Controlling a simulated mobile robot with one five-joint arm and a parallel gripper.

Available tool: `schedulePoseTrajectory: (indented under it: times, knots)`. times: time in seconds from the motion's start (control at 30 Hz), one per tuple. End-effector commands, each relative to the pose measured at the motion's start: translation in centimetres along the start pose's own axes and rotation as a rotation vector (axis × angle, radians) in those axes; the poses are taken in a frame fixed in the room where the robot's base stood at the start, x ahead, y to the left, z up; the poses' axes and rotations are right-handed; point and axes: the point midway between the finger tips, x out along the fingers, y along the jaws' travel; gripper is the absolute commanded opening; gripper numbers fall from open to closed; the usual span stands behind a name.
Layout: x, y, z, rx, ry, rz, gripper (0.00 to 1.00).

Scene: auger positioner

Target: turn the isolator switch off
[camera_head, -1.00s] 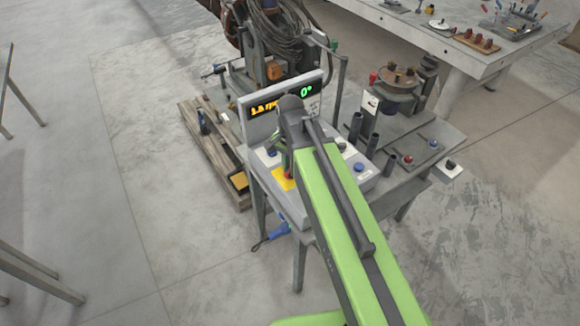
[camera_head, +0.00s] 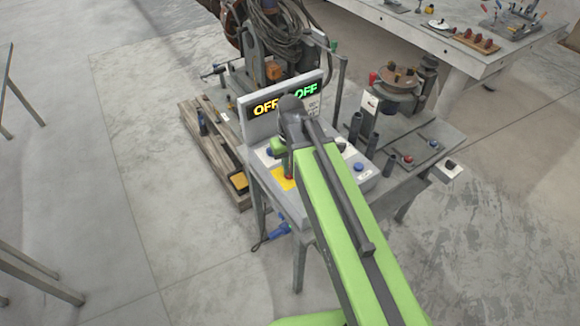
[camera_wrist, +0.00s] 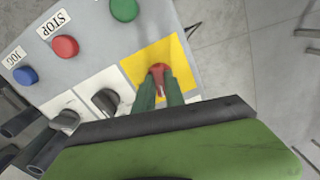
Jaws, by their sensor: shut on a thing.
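The isolator switch is a red knob (camera_wrist: 160,70) with a pale mark, on a yellow plate (camera_wrist: 180,52) at the corner of the grey control panel (camera_wrist: 90,15). The yellow plate also shows in the head view (camera_head: 284,180). My gripper (camera_wrist: 158,88) has its two green fingers shut on the red knob, one on each side. The finger contact is partly hidden by the fingers themselves. In the head view my arm covers much of the panel. The two panel displays (camera_head: 266,107) both read OFF, one yellow and one green.
A red STOP button (camera_wrist: 65,47), a blue JOG button (camera_wrist: 26,75) and a green button (camera_wrist: 124,9) are farther along the panel. Dark upright tubes (camera_head: 356,126) stand right of the panel.

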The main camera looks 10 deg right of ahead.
Motion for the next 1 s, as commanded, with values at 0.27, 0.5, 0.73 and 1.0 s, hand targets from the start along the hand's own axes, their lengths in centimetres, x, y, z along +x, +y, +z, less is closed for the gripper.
schedulePoseTrajectory:
  times: [0.27, 0.5, 0.73, 1.0]
  knots:
    - [0.00, -0.04, -0.02, -0.159, 0.001, -0.001, 0.00]
    - [0.00, -0.04, -0.03, -0.224, 0.001, -0.001, 0.00]
    - [0.00, -0.05, -0.03, -0.242, 0.001, -0.001, 0.00]
    - [0.00, -0.04, -0.03, -0.241, 0.001, -0.001, 0.00]
